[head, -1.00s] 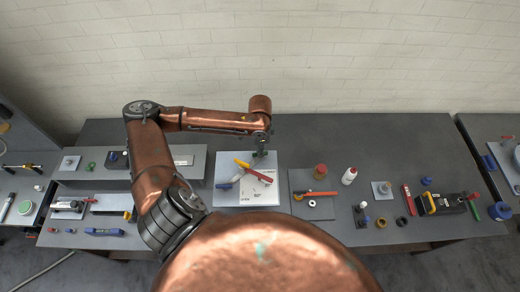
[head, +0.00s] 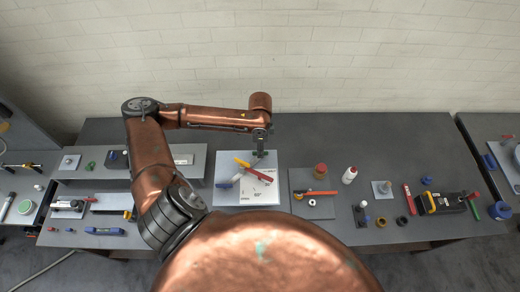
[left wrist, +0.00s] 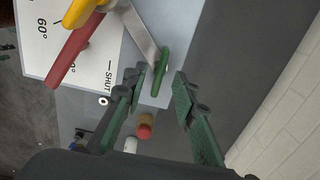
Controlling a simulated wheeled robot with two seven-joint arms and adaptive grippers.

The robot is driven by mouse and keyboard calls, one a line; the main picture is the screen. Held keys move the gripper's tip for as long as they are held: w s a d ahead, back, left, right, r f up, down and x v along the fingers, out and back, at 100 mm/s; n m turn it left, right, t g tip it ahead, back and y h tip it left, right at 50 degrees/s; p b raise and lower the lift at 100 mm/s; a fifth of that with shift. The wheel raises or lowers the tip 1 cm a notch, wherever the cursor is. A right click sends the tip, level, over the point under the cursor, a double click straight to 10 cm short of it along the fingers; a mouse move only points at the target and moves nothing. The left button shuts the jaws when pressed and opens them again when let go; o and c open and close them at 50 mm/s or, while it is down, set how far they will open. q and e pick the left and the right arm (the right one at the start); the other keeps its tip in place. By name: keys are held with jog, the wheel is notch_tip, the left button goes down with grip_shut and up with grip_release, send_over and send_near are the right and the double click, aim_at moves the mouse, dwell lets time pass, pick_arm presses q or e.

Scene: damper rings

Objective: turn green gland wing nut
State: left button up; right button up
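The green wing nut (left wrist: 161,72) is a narrow upright green piece beside the end of a grey bar in the left wrist view. The white panel (left wrist: 110,65) below has printed angle marks and the word SHUT. It also carries a red lever and a yellow lever. My left gripper (left wrist: 160,80) is open, its two dark green fingers on either side of the wing nut with gaps visible. In the head view the gripper (head: 260,152) hangs over the panel's upper right part and largely hides the nut. My right gripper is not in view.
A white bottle (head: 349,175) stands further right. The wall is behind.

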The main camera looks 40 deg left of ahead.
pick_arm(q)
jog(key=shift+r, duration=0.5)
jog(key=shift+r, duration=3.05)
